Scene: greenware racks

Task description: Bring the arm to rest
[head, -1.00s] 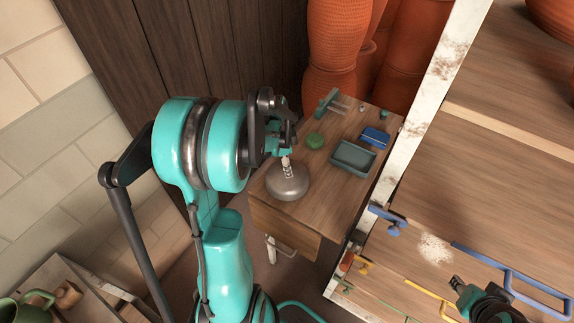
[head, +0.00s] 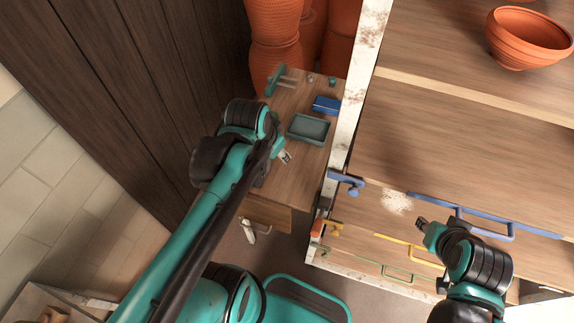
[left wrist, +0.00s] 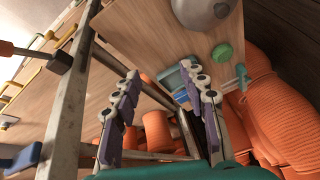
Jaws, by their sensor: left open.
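My left gripper shows in the left wrist view (left wrist: 160,72) with its two pale-and-purple fingers spread apart and nothing between them.
On the table are a grey-green tray (head: 309,129) and a blue box (head: 326,105). A grey dome (left wrist: 203,9) and a green round piece (left wrist: 222,53) show in the left wrist view. A rack post (head: 358,80), blue handle (head: 480,214) and orange pots (head: 275,40) stand nearby.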

